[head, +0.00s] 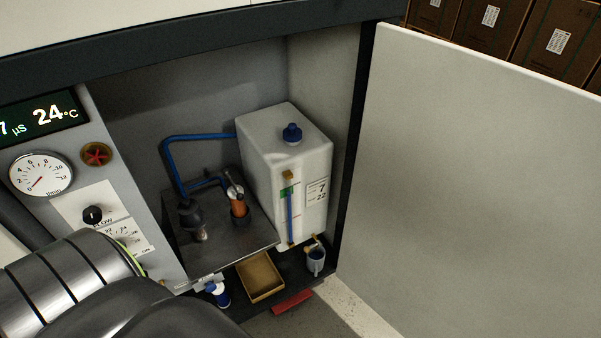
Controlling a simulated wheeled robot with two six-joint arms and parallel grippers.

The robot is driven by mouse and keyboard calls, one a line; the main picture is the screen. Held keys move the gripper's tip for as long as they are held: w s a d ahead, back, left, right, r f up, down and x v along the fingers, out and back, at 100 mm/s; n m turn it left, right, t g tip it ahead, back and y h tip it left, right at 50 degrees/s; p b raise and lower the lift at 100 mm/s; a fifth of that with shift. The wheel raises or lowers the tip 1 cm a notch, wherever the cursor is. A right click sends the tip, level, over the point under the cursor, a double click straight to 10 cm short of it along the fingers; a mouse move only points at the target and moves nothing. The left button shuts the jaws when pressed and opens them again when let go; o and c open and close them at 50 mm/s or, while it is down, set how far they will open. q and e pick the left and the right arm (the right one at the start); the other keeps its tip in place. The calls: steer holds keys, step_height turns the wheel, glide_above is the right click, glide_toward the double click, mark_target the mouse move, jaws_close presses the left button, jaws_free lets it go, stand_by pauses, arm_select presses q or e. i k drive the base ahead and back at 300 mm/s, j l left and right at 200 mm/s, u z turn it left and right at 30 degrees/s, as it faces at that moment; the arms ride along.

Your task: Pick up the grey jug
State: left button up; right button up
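A small grey jug (316,262) stands upright at the right of the cabinet floor. It is just below the brass tap at the foot of the white tank (285,165). Its opening faces up; I cannot tell what is inside. My grey arm links cover the lower left of the head view, but neither gripper shows. Nothing is seen touching the jug.
An open cabinet door (480,190) fills the right side. A shallow tan tray (260,277) and a blue-and-white bottle (218,293) sit left of the jug. A dark metal shelf (215,245) carries a pump with blue hose. A red bar (292,303) lies in front.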

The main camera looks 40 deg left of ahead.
mark_target(314, 258)
steer(key=u, duration=0.95)
